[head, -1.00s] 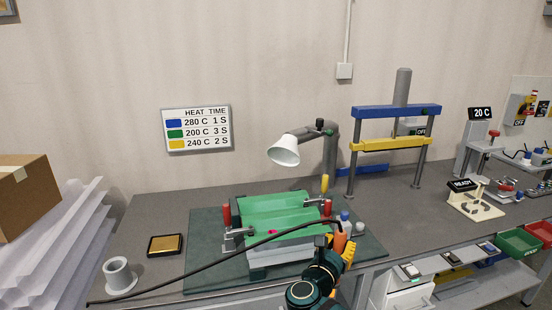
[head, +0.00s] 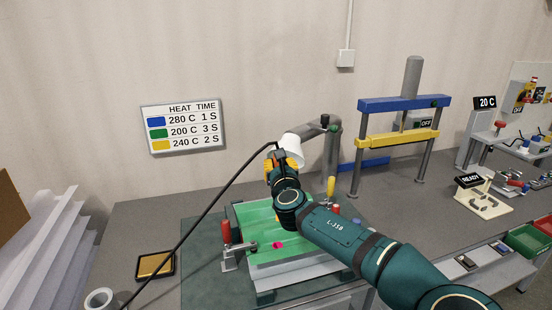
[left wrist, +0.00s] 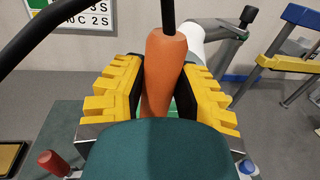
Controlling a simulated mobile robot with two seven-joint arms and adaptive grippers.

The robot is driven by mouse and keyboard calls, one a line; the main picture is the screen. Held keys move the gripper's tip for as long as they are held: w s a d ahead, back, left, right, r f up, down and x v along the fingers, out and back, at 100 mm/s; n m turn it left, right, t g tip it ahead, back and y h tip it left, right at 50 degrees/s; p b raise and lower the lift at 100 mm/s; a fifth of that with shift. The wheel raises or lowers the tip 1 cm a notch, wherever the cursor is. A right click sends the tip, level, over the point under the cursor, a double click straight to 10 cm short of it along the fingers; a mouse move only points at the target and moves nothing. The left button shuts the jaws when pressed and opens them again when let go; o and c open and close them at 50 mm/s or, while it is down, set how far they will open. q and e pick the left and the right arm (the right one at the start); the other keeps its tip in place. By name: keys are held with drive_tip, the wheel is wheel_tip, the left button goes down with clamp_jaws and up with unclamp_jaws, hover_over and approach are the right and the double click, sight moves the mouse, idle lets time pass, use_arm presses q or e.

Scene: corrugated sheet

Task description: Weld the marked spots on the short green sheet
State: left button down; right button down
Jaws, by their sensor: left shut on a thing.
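The short green sheet (head: 262,235) lies on a fixture on the bench, with a pink spot (head: 278,245) near its front edge. My arm hides its right part. My left gripper (head: 283,165) is raised over the back of the sheet, in front of the lamp. In the left wrist view its yellow fingers (left wrist: 158,95) are shut on the orange handle (left wrist: 164,75) of a tool with a black cable. The tool's tip is hidden. A clamp (head: 236,250) with a red handle holds the sheet's left side. My right gripper is not in view.
The wall sign (head: 183,127) reads green 200 C, 3 S. A white lamp (head: 294,148) stands close behind my gripper. The black cable (head: 205,215) crosses the bench to the lower left. A press (head: 405,140) stands to the right, marked OFF. A gold pad (head: 156,265) lies left of the mat.

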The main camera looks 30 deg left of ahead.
use_arm(q)
drive_tip(key=shift+a+r, duration=0.15)
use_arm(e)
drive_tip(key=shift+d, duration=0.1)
use_arm(q)
drive_tip(key=shift+s, duration=0.1)
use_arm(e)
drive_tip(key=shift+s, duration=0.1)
